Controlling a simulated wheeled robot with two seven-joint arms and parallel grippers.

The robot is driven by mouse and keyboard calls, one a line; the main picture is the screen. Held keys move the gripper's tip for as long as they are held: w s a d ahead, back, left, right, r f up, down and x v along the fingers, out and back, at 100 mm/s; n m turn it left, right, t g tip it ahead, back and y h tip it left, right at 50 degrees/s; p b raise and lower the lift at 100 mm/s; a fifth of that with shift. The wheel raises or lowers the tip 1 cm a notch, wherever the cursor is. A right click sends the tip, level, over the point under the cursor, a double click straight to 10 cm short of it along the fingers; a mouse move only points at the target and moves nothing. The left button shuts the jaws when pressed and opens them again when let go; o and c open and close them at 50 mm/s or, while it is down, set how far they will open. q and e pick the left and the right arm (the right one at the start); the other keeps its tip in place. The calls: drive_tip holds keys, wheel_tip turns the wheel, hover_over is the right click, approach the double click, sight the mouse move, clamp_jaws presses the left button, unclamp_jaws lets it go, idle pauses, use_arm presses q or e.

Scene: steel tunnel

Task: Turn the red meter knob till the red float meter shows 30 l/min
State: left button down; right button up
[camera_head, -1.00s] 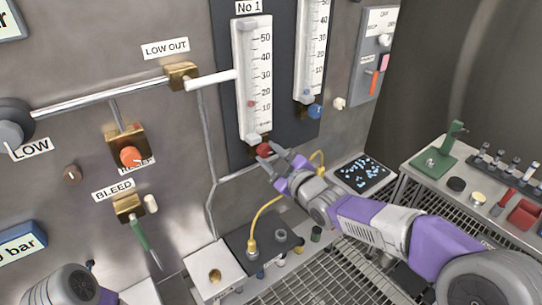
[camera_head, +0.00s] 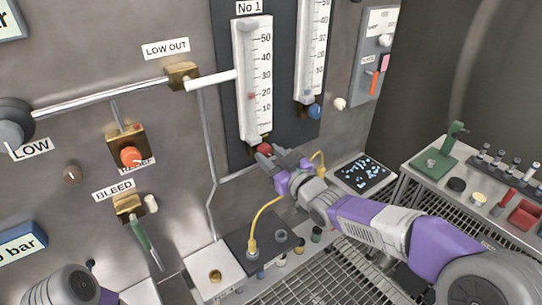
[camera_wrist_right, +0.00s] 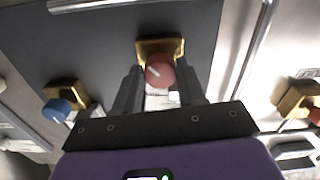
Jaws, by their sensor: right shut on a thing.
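The red float meter (camera_head: 245,125) is a white upright tube under the No 1 sign. Its small red float (camera_head: 252,96) sits between the 10 and 20 marks, nearer 20. The red meter knob (camera_head: 264,148) is at the foot of the meter; in the right wrist view the knob (camera_wrist_right: 160,70) shows a white pointer line and a brass mount behind it. My right gripper (camera_head: 266,156) is shut on the knob, one finger on each side, as the right wrist view (camera_wrist_right: 159,84) shows. Only part of my left arm shows at the lower left of the head view; its gripper is not seen.
A second meter with a blue knob (camera_head: 315,111) stands close on the right. The LOW OUT valve with a white handle (camera_head: 210,78) is on the left. A yellow cable (camera_head: 262,213) and a black box (camera_head: 262,246) are below. A dark tablet (camera_head: 362,174) lies to the right.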

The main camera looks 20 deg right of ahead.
drive_tip(key=shift+m, duration=0.8)
drive_tip(key=o, duration=1.1)
drive_tip(key=shift+c, duration=0.2)
drive_tip(key=p+v, duration=0.1)
drive_tip(key=v, duration=0.6)
drive_tip(key=shift+s, duration=0.3)
